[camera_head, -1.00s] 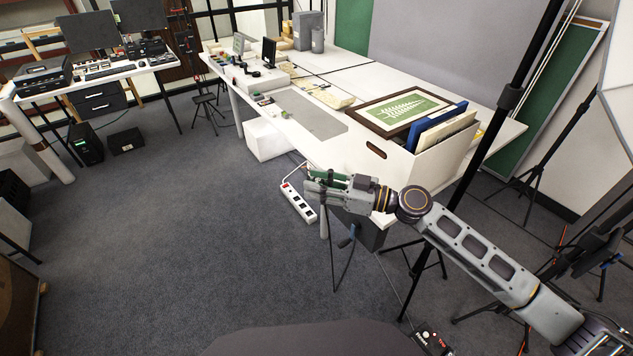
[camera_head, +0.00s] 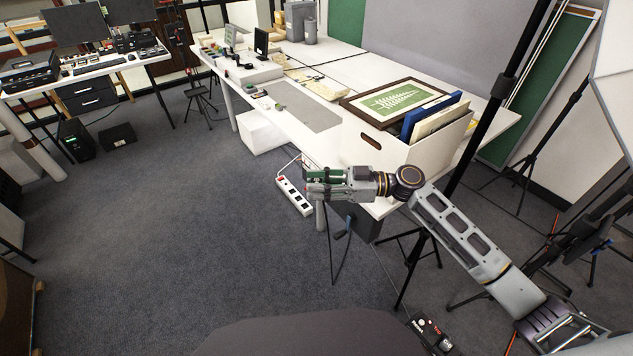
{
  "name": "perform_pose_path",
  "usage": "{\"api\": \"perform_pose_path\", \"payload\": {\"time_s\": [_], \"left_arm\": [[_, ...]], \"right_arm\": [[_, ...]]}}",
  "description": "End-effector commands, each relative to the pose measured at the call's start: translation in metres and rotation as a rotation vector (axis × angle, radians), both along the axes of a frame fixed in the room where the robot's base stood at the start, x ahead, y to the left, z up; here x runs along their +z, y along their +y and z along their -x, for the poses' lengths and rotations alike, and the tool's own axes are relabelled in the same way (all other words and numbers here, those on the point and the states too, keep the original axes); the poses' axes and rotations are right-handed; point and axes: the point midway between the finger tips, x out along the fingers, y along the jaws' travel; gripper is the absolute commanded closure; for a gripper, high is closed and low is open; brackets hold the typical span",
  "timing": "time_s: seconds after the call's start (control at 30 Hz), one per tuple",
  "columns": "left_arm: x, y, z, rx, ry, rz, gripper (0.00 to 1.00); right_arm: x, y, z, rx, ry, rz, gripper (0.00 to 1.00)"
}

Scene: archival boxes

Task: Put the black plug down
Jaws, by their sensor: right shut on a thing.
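My right gripper (camera_head: 314,186) reaches in from the right at the front end of the white table, and its fingers point left. It is shut on the black plug, which is mostly hidden by the fingers. A white power strip (camera_head: 293,196) lies on the carpet, just left of the gripper in the picture. I cannot tell the gripper's height above the floor. My left gripper is out of view.
The white table (camera_head: 310,118) carries an open box (camera_head: 408,155) with frames and folders, close behind the gripper. A black tripod (camera_head: 412,265) and cables stand below my right arm. The carpet (camera_head: 170,240) at left is clear.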

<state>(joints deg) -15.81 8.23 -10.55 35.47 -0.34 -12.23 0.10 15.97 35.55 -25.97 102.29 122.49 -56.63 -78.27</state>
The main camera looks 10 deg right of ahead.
Motion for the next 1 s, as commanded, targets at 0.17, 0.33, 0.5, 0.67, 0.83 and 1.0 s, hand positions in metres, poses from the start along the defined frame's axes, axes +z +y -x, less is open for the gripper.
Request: {"api": "perform_pose_path", "payload": {"time_s": [0.17,0.33,0.5,0.67,0.83,1.0], "left_arm": [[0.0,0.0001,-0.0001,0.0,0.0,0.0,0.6],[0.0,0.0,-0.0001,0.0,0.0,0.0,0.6],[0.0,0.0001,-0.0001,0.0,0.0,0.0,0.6],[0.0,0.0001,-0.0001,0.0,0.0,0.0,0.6],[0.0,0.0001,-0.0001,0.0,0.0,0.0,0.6],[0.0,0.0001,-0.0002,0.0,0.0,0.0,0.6]], "right_arm": [[-0.0006,-0.0008,0.0004,0.02,0.0,-0.003,0.93],[-0.0009,-0.0009,0.0005,0.023,0.0,-0.002,0.93],[-0.001,-0.0009,0.0006,0.023,0.0,-0.002,0.93],[-0.001,-0.0008,0.0007,0.022,0.0,-0.002,0.93],[-0.0018,-0.0005,0.0001,0.015,0.0,-0.002,0.93],[-0.005,0.0008,-0.0035,-0.024,0.001,-0.001,0.93]]}}
